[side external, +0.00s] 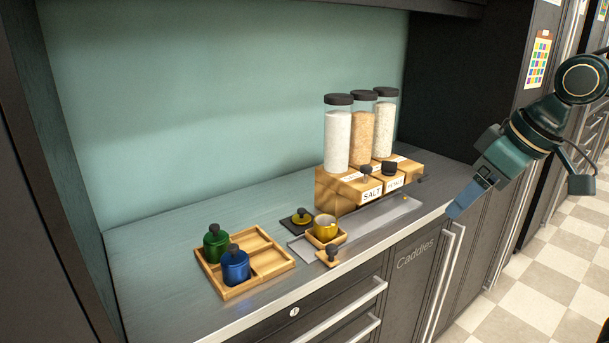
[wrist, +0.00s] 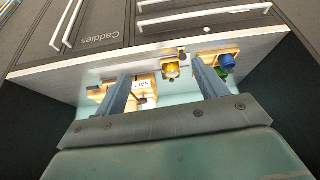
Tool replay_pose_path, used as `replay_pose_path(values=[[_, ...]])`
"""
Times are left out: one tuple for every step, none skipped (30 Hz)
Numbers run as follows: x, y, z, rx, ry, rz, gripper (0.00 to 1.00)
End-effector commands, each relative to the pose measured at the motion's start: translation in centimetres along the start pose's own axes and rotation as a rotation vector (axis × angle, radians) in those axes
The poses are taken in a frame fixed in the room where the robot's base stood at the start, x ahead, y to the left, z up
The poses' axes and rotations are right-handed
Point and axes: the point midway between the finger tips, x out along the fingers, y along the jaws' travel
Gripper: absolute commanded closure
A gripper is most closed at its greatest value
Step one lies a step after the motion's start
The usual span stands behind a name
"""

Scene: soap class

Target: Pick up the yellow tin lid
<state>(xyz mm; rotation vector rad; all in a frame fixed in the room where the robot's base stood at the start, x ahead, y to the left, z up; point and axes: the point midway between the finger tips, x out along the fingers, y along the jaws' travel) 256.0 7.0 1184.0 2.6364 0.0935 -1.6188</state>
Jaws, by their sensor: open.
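I cannot make out the lid in the wrist view. My gripper (side external: 457,208) is open and empty, out past the counter's front edge, well to the right of the lid. In the wrist view its two fingers (wrist: 161,68) point towards the counter, wide apart.
A wooden tray (side external: 283,263) at left holds a green tin (side external: 216,245) and a blue tin (side external: 235,265). A wooden dispenser stand (side external: 328,190) with tall jars (side external: 338,138) stands at right, above a metal tray (side external: 395,212).

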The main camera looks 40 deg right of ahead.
Motion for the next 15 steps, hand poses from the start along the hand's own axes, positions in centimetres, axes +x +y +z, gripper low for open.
replay_pose_path(values=[[0.3, 0.0, -1.4, -0.01, -0.007, -0.005, 0.28], [0.5, 0.0, -2.1, -0.016, -0.009, -0.008, 0.28], [0.7, 0.0, -3.1, -0.023, -0.011, -0.011, 0.28], [0.8, 0.1, -3.9, -0.029, -0.012, -0.013, 0.28], [1.1, 0.1, -4.6, -0.035, -0.015, -0.016, 0.28], [1.4, 0.1, -5.5, -0.043, -0.017, -0.019, 0.28], [1.6, 0.1, -6.3, -0.05, -0.018, -0.022, 0.28], [1.9, 0.1, -7.0, -0.056, -0.02, -0.025, 0.28], [2.2, 0.1, -7.9, -0.064, -0.022, -0.028, 0.28], [2.5, 0.2, -8.6, -0.069, -0.024, -0.031, 0.28], [2.9, 0.2, -9.3, -0.075, -0.026, -0.033, 0.28], [3.3, 0.2, -10.2, -0.082, -0.028, -0.037, 0.28], [3.7, 0.3, -10.9, -0.088, -0.03, -0.04, 0.28], [4.0, 0.3, -11.6, -0.094, -0.031, -0.043, 0.28], [4.6, 0.3, -12.4, -0.103, -0.033, -0.046, 0.28]])
